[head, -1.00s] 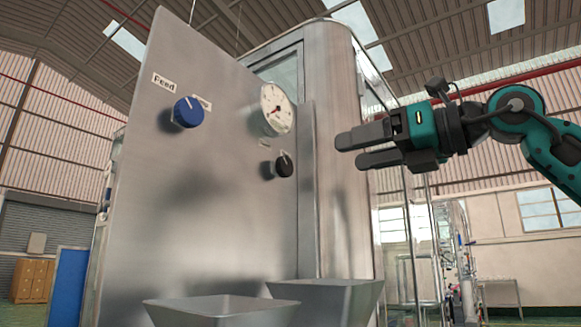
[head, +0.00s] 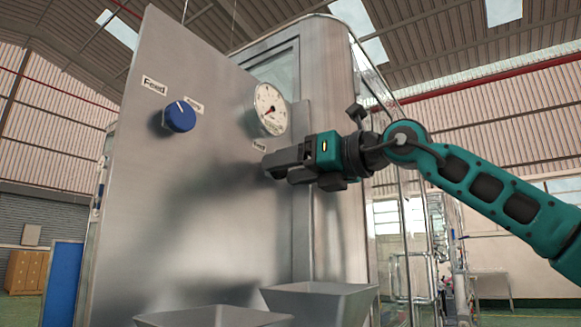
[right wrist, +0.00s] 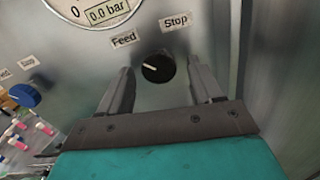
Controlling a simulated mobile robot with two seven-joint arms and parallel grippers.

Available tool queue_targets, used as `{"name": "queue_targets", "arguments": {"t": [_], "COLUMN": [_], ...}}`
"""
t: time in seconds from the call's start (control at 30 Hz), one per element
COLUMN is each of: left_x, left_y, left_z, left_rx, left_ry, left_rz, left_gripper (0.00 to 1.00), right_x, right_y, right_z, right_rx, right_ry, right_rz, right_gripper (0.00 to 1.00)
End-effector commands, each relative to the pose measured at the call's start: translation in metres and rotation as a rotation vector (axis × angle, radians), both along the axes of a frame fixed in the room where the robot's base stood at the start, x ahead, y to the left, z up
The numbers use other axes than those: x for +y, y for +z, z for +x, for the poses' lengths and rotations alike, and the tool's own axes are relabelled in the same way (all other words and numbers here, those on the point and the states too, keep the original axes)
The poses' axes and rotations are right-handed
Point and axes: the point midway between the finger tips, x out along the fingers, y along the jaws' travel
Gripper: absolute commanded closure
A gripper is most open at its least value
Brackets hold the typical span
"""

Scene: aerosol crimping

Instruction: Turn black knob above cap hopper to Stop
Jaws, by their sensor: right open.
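In the right wrist view the black knob (right wrist: 158,68) sits on the steel panel below the gauge. Its white mark points left, towards the label Feed (right wrist: 124,40); the label Stop (right wrist: 176,22) is at its upper right. My right gripper (right wrist: 162,66) is open, with one finger on each side of the knob and gaps visible. In the head view my right gripper (head: 272,170) is at the panel and hides the black knob. My left gripper is not in view.
A blue knob (head: 180,116) is on the panel (head: 150,220) at the left. A round gauge (head: 271,108) is above my gripper.

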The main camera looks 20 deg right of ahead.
Motion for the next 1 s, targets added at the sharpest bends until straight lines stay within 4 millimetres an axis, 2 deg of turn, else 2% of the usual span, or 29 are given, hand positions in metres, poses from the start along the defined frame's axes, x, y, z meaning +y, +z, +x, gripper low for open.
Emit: {"name": "queue_targets", "arguments": {"t": [0.07, 0.63, 1.0], "left_x": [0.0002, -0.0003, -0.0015], "left_y": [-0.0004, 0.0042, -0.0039], "left_z": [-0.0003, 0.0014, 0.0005], "left_rx": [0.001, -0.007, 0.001], "left_ry": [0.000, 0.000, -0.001], "left_rz": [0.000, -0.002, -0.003], "left_gripper": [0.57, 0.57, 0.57], "right_x": [0.0001, -0.0002, 0.0007], "right_y": [-0.0002, -0.0001, -0.0020], "right_z": [-0.0001, -0.0004, -0.0005], "right_rx": [0.000, 0.001, 0.037], "right_ry": [0.000, 0.000, 0.001], "right_rz": [0.000, -0.001, 0.046], "right_gripper": [0.35, 0.90, 0.91]}}
